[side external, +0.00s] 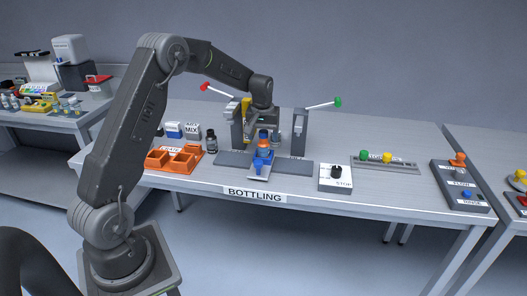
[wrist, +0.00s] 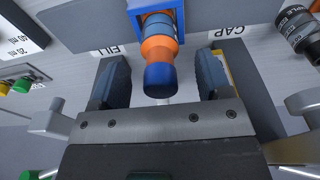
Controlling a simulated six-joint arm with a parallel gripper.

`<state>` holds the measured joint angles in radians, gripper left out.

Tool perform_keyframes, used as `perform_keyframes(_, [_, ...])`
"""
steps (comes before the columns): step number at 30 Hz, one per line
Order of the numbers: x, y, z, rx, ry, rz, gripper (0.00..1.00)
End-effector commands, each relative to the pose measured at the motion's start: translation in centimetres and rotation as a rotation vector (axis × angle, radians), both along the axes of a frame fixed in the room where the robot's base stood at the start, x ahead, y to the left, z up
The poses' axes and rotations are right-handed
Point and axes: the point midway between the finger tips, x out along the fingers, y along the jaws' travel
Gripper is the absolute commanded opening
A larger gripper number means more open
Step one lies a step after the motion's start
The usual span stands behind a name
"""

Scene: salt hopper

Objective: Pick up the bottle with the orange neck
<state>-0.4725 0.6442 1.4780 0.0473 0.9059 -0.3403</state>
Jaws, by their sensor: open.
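The bottle with the orange neck (side external: 263,153) stands in a blue holder (side external: 260,170) at the front of the bottling station. In the wrist view its orange neck (wrist: 158,48) and dark blue cap (wrist: 160,80) show clearly, with the blue holder (wrist: 128,8) around its lower part. My gripper (wrist: 163,88) is open and empty. Its fingers lie to the left and right of the cap, with a gap on both sides.
Grey posts (side external: 300,130) carry levers with a red knob (side external: 205,87) and a green knob (side external: 338,102). An orange tray (side external: 172,160) and a dark bottle (side external: 211,141) stand left. A white box with a black knob (side external: 335,178) stands right. The table's front edge is near.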

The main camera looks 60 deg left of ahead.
Motion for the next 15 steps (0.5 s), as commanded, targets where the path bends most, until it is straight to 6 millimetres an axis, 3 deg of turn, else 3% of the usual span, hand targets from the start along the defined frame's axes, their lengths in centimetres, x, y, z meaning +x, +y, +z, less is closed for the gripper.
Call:
perform_keyframes(6, [0.2, 0.2, -2.2, -0.001, -0.001, 0.0, 0.71])
perform_keyframes(13, [0.2, 0.2, -2.3, 0.0, -0.001, 0.0, 0.71])
perform_keyframes(15, [0.2, 0.2, -2.3, 0.0, -0.001, -0.001, 0.65])
